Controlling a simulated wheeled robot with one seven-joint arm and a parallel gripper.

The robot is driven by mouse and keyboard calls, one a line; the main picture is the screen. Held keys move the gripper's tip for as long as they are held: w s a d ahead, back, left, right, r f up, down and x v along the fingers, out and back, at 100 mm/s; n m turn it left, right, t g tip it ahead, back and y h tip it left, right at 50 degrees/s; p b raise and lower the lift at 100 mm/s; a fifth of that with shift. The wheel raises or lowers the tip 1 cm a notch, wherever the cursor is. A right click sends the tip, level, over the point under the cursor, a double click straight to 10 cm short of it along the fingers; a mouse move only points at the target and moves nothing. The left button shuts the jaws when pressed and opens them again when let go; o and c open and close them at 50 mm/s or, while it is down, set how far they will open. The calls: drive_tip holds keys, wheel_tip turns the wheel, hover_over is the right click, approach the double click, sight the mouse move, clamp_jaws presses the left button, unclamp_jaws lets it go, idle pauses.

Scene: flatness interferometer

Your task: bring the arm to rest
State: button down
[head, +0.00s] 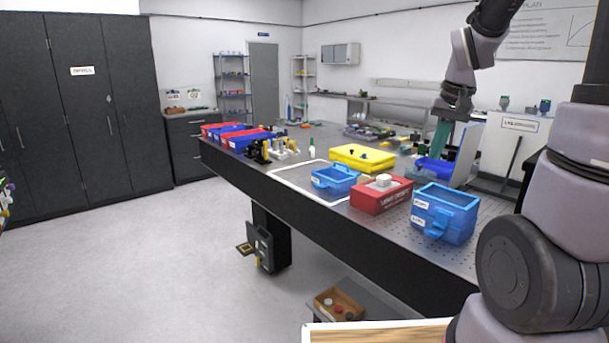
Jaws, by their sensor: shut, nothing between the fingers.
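My arm reaches in from the right and bends down over the far right part of the optical table (330,225). My gripper (438,150) points down, with its teal fingers together and nothing seen between them. It is above or just behind a blue bin (436,168), beside an upright pale panel (467,155). I cannot tell whether the fingertips touch anything.
On the table stand a yellow tray (362,157), a small blue bin (334,179), a red box (381,196) with a white block (384,180) on top, and a large blue bin (444,213). The floor on the left is clear.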

drive_tip(key=s+a+r+t, duration=0.2)
drive_tip(key=s+a+r, duration=0.1)
drive_tip(key=s+r, duration=0.2)
drive_tip(key=s+a+r+t+y, duration=0.1)
drive_tip(key=s+a+r, duration=0.3)
drive_tip(key=s, duration=0.5)
drive_tip(key=shift+s+a+r+t, duration=0.25)
drive_tip(key=shift+r+t, duration=0.45)
